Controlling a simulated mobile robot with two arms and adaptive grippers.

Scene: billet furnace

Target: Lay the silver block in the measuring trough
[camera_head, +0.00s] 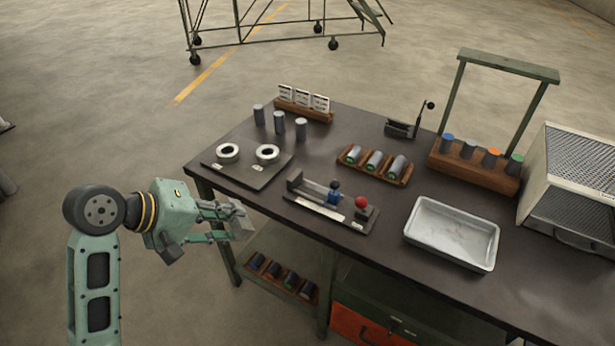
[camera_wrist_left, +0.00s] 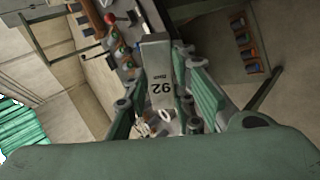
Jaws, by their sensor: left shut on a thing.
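My left gripper (camera_head: 234,222) is shut on the silver block (camera_head: 242,226), off the table's front left edge. In the left wrist view, the silver block (camera_wrist_left: 157,70) sits between the finger pads, with "92" printed on its face. The measuring trough (camera_head: 318,208) lies on the table to the right of the gripper, apart from it. It is a grey device with a pale scale strip, a blue part and a red knob. My right gripper is not in view.
On the dark table (camera_head: 230,140) are a plate with two rings (camera_head: 268,152), several grey cylinders (camera_head: 279,122), a wooden rack of cylinders (camera_head: 374,163) and a metal tray (camera_head: 452,233). A grey mesh-topped box (camera_head: 575,185) stands at right. A lower shelf holds dark cylinders (camera_head: 273,270).

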